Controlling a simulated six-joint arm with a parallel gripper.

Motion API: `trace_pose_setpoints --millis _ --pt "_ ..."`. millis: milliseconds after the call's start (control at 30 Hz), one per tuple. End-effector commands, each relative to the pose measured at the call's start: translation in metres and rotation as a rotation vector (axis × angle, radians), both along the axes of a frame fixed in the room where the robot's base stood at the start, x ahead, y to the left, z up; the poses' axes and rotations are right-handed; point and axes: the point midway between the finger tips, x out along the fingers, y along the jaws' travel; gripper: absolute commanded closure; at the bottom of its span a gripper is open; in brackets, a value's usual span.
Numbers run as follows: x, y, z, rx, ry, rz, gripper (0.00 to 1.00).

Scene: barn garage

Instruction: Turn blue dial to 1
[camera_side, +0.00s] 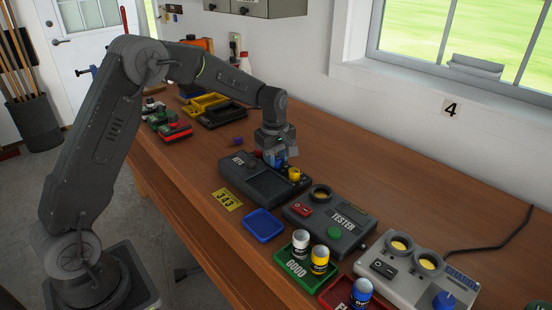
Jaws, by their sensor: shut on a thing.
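A black tester (331,226) lies between KEYS and the charger. A green GOOD tray (283,262) holds white and yellow cylinders; a red tray (330,295) holds a blue-and-white one. A blue tray (263,226) is empty.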

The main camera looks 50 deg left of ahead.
Motion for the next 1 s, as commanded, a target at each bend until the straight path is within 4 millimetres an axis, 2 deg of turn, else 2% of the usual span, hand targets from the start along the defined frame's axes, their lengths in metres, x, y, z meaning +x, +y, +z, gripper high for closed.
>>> trace_pose_setpoints --millis 433,1000 --pt "0.0004 -0.0006 0.0002 0.0 -0.001 0.281 0.91" --pt "0.0005 -0.0005 0.0002 0.0 -0.001 0.349 0.91"
